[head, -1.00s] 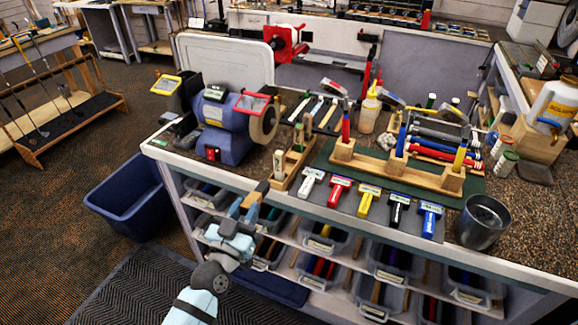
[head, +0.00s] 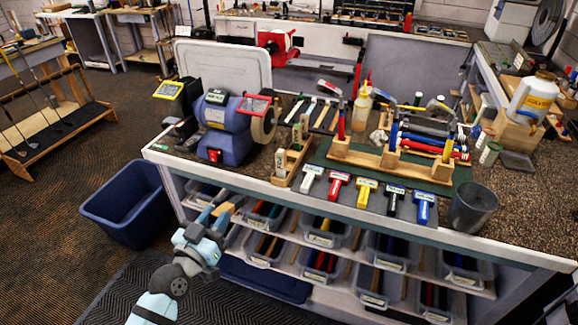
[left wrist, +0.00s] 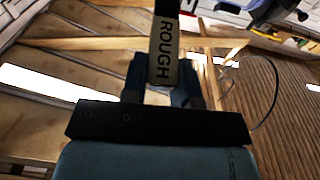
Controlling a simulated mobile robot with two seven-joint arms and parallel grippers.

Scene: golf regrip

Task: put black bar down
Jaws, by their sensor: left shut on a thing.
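My left gripper (head: 213,215) is in front of the bench's left end, below the level of the bench top. It is shut on a bar whose tan end shows in the head view (head: 226,209). In the left wrist view the bar (left wrist: 167,9) is black beyond a tan label reading "ROUGH", which sits between the fingers (left wrist: 163,82). The bar is clear of the bench. A wooden tray (head: 288,178) with small upright items stands on the bench top above and right of the gripper. My right gripper is not in view.
Bins (head: 322,236) fill the shelves under the bench top, close to my left gripper. Coloured T-shaped tools (head: 338,184) line the front edge. A blue tub (head: 128,205) stands on the floor left.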

